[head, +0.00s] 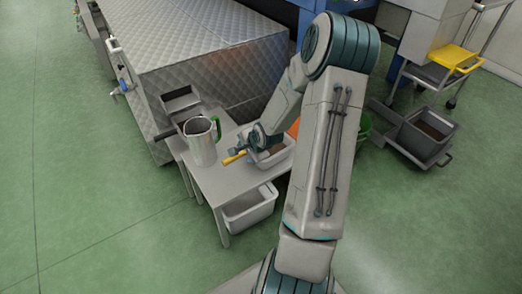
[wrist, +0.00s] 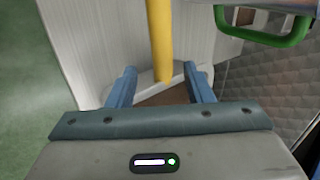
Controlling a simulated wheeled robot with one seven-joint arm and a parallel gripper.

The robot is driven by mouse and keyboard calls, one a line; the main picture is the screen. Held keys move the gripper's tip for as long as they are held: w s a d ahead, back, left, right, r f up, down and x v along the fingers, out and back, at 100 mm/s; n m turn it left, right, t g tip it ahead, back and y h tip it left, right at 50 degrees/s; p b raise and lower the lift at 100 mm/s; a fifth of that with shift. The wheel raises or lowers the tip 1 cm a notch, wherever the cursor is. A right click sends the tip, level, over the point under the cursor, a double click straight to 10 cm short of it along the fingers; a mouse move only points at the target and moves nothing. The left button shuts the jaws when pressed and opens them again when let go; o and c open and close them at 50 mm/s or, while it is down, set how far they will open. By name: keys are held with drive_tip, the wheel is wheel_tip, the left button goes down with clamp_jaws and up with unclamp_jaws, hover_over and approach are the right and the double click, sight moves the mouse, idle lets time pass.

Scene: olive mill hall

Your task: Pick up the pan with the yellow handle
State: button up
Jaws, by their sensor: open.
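The pan (head: 283,160) is a grey rectangular pan on the small table, partly hidden behind my arm. Its yellow handle (head: 234,159) points left in the head view, near the metal jug. In the wrist view the yellow handle (wrist: 160,40) runs down from the top edge into the gap between my blue fingers, with the pan's pale rim at its lower end. My gripper (wrist: 160,70) is open over the handle, a finger on either side, with gaps visible. In the head view my gripper (head: 250,147) is just above the handle's inner end. Whether the handle lies fully between the fingers is unclear.
A metal jug with a green handle (head: 203,141) stands close left; its green handle (wrist: 268,38) shows in the wrist view. A dark-handled pan (head: 181,101) lies behind it. The table (head: 216,184) has a grey bin (head: 250,208) beneath. A quilted metal machine (head: 210,65) stands behind.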

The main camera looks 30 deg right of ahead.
sight(243, 152)
drive_tip(key=b+x, duration=0.2)
drive_tip(key=x, duration=0.2)
drive_tip(key=shift+w+f, duration=0.15)
drive_tip(key=shift+w, duration=0.1)
clamp_jaws()
drive_tip(key=shift+r, duration=0.2)
